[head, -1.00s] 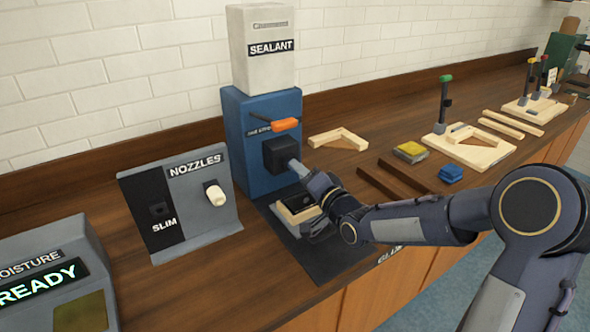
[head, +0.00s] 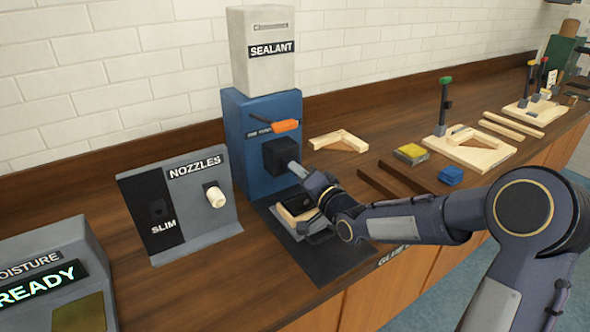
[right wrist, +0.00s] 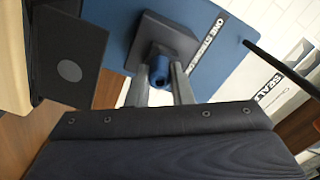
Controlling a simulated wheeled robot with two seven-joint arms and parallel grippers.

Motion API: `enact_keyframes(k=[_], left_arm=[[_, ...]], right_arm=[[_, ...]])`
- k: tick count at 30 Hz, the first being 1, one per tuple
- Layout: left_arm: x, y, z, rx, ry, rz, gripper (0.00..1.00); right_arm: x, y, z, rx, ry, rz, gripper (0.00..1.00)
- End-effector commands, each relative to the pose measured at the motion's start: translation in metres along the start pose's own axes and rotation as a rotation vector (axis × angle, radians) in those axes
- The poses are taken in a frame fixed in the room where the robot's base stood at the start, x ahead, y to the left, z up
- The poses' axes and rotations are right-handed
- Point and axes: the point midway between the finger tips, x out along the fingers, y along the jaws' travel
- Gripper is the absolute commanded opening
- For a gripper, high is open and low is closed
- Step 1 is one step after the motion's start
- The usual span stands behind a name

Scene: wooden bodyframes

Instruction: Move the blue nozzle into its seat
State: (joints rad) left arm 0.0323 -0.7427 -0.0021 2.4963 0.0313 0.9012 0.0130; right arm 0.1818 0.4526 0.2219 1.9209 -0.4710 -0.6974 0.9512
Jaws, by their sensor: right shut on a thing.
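The blue nozzle (right wrist: 161,71) shows end-on in the right wrist view, at the dark square block (right wrist: 170,45) on the front of the blue sealant dispenser (head: 243,165). My right gripper (right wrist: 161,88) is shut on the nozzle, with one grey finger on each side of it. In the head view my right gripper (head: 296,170) reaches the dispenser's black block (head: 279,156), and the nozzle is hidden there. The nozzle rack (head: 208,212) stands to the left. Its SLIM place (head: 157,208) is dark and looks empty. My left gripper is not in view.
A white nozzle (head: 215,196) sits in the rack's right place. An orange lever (head: 286,126) juts out above the block. Yellow (head: 410,153) and blue (head: 451,175) blocks lie farther right.

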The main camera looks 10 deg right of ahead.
Motion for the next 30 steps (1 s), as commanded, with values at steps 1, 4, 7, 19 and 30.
enact_keyframes(k=[1,4,7,19,30], left_arm=[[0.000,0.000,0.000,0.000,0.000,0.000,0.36],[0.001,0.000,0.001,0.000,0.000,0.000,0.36],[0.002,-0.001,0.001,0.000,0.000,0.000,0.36],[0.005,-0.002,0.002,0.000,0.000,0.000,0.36],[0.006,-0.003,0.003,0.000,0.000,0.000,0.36]], right_arm=[[0.000,0.000,0.000,0.000,0.000,0.000,0.00],[-0.001,0.001,0.000,0.000,0.000,0.001,0.00],[-0.003,0.001,0.000,0.001,0.000,0.001,0.00],[-0.009,0.001,0.000,0.000,0.001,0.000,0.00],[-0.013,0.000,0.000,0.000,0.000,0.000,0.00]])
